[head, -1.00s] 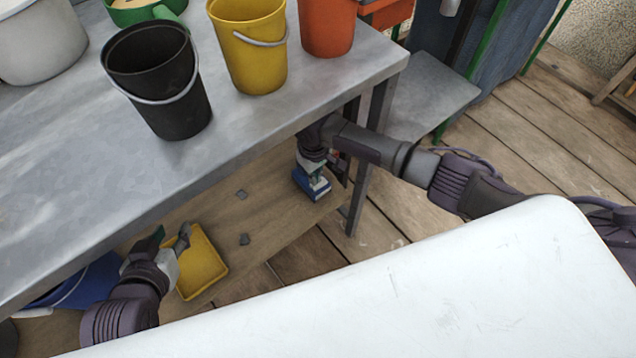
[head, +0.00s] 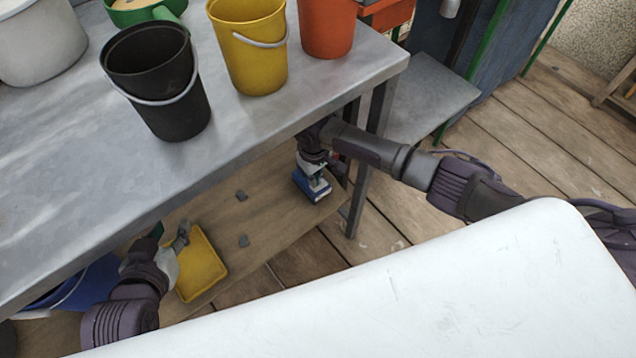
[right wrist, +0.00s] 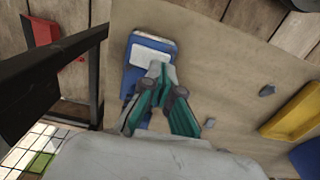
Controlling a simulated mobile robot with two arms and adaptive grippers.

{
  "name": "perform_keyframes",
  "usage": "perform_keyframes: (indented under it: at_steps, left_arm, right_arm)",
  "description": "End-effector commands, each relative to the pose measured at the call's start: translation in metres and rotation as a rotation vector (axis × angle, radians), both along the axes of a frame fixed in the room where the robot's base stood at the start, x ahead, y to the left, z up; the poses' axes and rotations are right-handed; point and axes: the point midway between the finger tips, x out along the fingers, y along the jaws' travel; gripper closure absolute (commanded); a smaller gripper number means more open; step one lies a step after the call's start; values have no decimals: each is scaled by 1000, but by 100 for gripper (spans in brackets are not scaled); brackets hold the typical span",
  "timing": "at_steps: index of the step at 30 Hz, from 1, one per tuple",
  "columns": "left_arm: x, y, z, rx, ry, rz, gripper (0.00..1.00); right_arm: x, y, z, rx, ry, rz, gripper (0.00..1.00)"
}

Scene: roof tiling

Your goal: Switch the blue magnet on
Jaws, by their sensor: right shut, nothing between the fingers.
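The blue magnet (head: 309,193) is a blue block with a pale plate on top, lying on the lower wooden shelf near the table leg. It also shows in the right wrist view (right wrist: 137,82). My right gripper (right wrist: 157,70) is shut and empty, its teal fingertips together over the near edge of the pale plate. I cannot tell whether they touch it. The fingers hide part of the block. My left gripper (head: 172,240) is under the table beside a yellow tray (head: 203,272); its fingers look apart, with nothing seen between them.
The metal tabletop (head: 250,130) overhangs the shelf and carries black, yellow and orange buckets. A dark table leg (head: 360,190) stands right of the magnet. Small grey pieces (head: 243,241) lie on the shelf. A blue bucket (head: 90,285) is at the left. A white surface (head: 430,290) fills the front.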

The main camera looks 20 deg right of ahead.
Motion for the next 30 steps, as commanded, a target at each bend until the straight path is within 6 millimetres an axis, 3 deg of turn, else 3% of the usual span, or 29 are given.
perform_keyframes:
  at_steps: [30]
  left_arm:
    - [3, -1, 3, -6, -28, -1, 60]
  right_arm:
    - [0, 0, -3, 0, 0, 0, 100]
